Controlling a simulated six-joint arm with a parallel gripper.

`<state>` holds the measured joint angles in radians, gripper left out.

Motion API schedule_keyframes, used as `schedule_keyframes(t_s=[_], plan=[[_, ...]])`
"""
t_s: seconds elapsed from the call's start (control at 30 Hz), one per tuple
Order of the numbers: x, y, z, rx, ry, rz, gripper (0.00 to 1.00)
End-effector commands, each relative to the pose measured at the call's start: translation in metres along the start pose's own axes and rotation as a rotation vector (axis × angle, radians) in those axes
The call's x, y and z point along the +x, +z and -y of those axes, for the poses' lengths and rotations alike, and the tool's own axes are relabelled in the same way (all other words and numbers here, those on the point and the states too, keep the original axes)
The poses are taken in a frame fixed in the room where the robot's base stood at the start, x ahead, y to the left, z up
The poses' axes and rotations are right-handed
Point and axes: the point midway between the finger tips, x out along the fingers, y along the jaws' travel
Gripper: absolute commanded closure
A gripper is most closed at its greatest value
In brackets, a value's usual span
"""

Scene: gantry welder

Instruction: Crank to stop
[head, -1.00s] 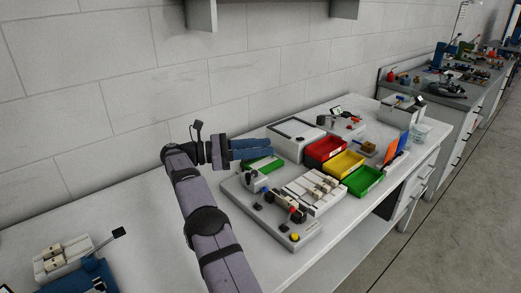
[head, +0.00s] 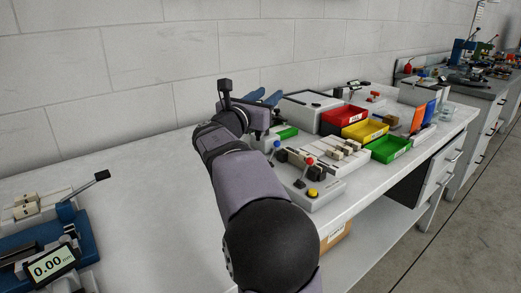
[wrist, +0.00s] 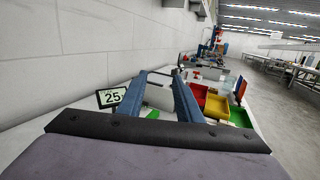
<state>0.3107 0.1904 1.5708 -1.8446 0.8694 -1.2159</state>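My gripper (head: 262,97) is near the back of the bench in the head view, beyond the bench machine. Its two blue fingers stand apart with nothing between them, as the wrist view (wrist: 159,80) also shows. The pale bench machine (head: 325,195) carries a blue-knobbed lever (head: 276,145), a red-knobbed lever (head: 309,161) and a yellow button (head: 312,192). My arm hides its left part. A blue device (head: 85,240) at far left has a black-handled lever (head: 101,176) and a display (head: 51,268) reading 0.00. I cannot tell which part is the crank.
Red (head: 343,118), yellow (head: 364,131) and green (head: 390,148) bins stand right of the machine. A pale box (head: 308,108) is behind them. In the wrist view a small display (wrist: 112,97) shows 25. The wall is close behind; bare bench lies left of my arm.

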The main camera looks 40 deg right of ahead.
Motion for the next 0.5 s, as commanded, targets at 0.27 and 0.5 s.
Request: schedule_keyframes(t_s=[0.27,0.5], plan=[[-0.057,-0.061,0.004,-0.013,0.233,-0.058,0.68],[-0.074,-0.078,0.005,-0.021,0.297,-0.084,0.68]])
